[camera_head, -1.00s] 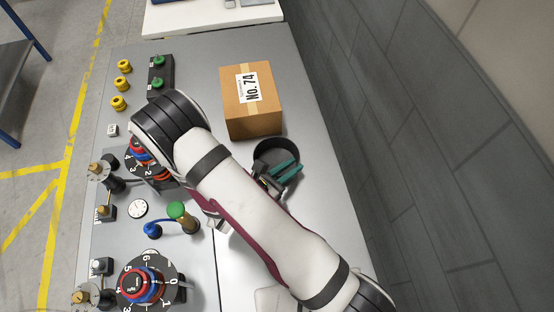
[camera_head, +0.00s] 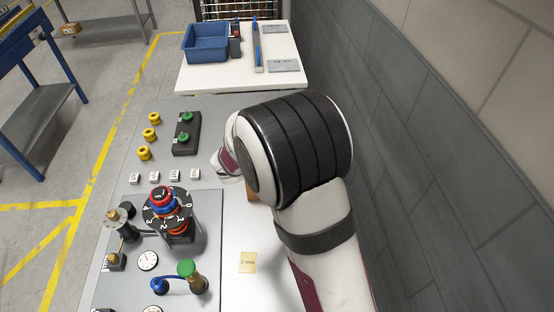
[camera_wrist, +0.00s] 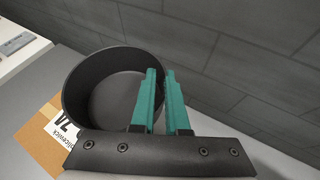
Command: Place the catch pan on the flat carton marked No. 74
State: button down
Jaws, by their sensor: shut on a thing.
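The catch pan (camera_wrist: 82,97) is a round, dark, empty pan in the wrist view. My gripper (camera_wrist: 161,78) has teal fingers shut on its right wall. The flat carton marked No. 74 (camera_wrist: 42,140) is brown with a white label, partly hidden behind the pan at the lower left of the wrist view. I cannot tell whether the pan touches it. In the head view only a small brown part of the carton (camera_head: 251,194) shows beside my arm; the pan and gripper are hidden there.
A grey wall stands close on the right. Left of my arm are a dial stack (camera_head: 168,213), a green-topped knob (camera_head: 186,268), green buttons (camera_head: 185,138) and yellow knobs (camera_head: 149,134). A white table behind holds a blue bin (camera_head: 206,43).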

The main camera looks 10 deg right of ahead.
jog(key=shift+m, duration=0.3)
jog(key=w+d+r, duration=0.2)
jog(key=w+r, duration=0.1)
jog(key=shift+d+r, duration=0.1)
jog(key=shift+r, duration=0.2)
jog(key=shift+w+a+f+g, duration=0.2)
jog(key=shift+w+a+g, duration=0.1)
jog(key=shift+w+a, duration=0.2)
jog(key=w+a+f, duration=0.1)
jog(key=a+f, duration=0.1)
jog(key=a, duration=0.1)
jog(key=w+a+f, duration=0.1)
jog(key=a+f, duration=0.1)
jog(key=a, duration=0.1)
jog(key=w+a+f, duration=0.2)
jog(key=a, duration=0.1)
jog(key=shift+w, duration=0.1)
notch_tip(320, 180, down, 4)
jog(key=shift+a, duration=0.1)
jog(key=shift+f, duration=0.15)
jog(key=c, duration=1.3)
grip_release()
jog(key=shift+f, duration=0.1)
jog(key=o, duration=0.4)
